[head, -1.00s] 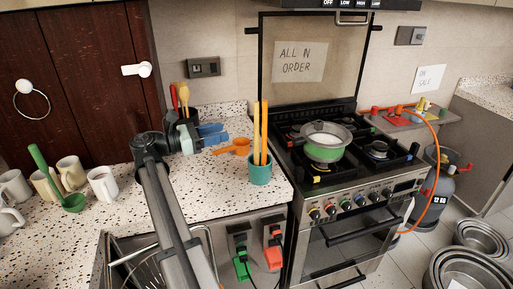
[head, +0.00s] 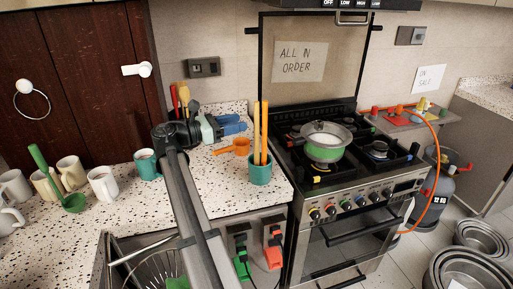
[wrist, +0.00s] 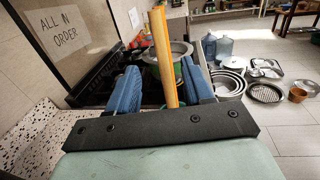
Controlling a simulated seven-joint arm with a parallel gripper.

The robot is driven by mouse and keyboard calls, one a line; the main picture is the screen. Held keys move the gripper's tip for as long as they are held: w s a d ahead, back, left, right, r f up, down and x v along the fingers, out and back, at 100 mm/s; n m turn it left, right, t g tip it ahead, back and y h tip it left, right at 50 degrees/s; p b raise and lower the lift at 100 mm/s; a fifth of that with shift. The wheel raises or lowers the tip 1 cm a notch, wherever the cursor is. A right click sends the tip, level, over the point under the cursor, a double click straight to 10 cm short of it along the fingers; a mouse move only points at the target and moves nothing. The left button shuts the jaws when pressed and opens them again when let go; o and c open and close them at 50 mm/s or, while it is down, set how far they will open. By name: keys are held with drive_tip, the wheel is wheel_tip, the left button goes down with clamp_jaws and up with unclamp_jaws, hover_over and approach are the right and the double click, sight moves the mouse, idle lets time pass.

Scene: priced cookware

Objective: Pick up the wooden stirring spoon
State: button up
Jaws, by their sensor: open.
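Two long yellow-orange wooden handles (head: 264,130), likely of stirring spoons, stand upright in a teal cup (head: 260,174) near the counter's right edge. Their lower ends are hidden in the cup. My gripper (head: 239,123) is open, with blue fingers pointing right, just left of the handles in the head view. In the wrist view, a wooden handle (wrist: 161,50) shows between the two fingers (wrist: 159,74), slightly tilted. I cannot tell whether it is within the fingers' reach or touched.
An orange scoop-like item (head: 236,146) lies on the counter left of the cup. A stove with a green-banded pot (head: 323,150) stands right. White mugs (head: 102,184), a teal mug (head: 148,165) and a green ladle (head: 70,202) are at left.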

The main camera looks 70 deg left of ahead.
drive_tip(key=shift+w+a, duration=0.15)
drive_tip(key=shift+w, duration=1.1)
drive_tip(key=shift+w+a, duration=0.1)
drive_tip(key=shift+w, duration=1.15)
clamp_jaws()
